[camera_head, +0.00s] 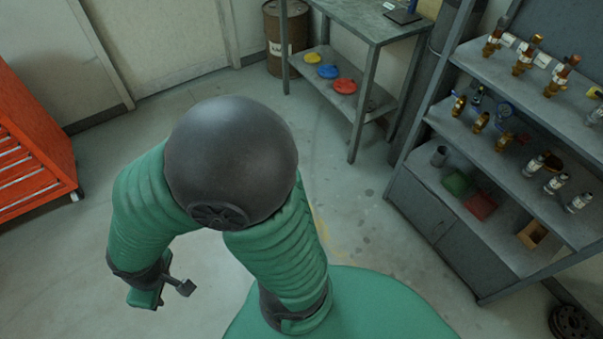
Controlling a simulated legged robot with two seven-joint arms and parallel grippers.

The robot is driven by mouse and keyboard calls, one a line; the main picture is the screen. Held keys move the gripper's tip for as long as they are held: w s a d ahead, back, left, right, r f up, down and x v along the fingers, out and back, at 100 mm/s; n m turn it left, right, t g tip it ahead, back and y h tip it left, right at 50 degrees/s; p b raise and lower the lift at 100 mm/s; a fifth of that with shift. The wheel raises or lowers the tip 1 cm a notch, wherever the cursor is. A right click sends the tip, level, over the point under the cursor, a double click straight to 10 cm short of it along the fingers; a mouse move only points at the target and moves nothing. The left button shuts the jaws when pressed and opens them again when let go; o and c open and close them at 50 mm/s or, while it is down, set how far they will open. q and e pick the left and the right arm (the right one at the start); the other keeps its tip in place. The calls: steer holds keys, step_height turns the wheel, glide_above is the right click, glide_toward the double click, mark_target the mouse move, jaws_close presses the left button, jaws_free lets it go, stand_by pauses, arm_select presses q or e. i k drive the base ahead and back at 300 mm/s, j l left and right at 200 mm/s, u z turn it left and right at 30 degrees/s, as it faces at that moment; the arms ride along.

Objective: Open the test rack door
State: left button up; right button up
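A grey shelf rack (505,160) stands at the right, with closed grey panels (440,235) below its shelves. I cannot tell whether these panels are the test rack door; no handle is clear on them.
A red drawer cabinet (30,140) stands at the left. A grey workbench (370,25) with coloured discs on its lower shelf is at the back, beside a rusty drum (285,40). A dark flanged part (570,322) lies lower right. The middle floor is clear.

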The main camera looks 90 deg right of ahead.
mark_target(424, 210)
steer(key=z, duration=4.05)
steer(key=i+j+u, duration=0.15)
steer(key=i+j, duration=0.15)
steer(key=i, duration=0.15)
steer(key=i+j+u, duration=0.2)
steer(key=i, duration=0.3)
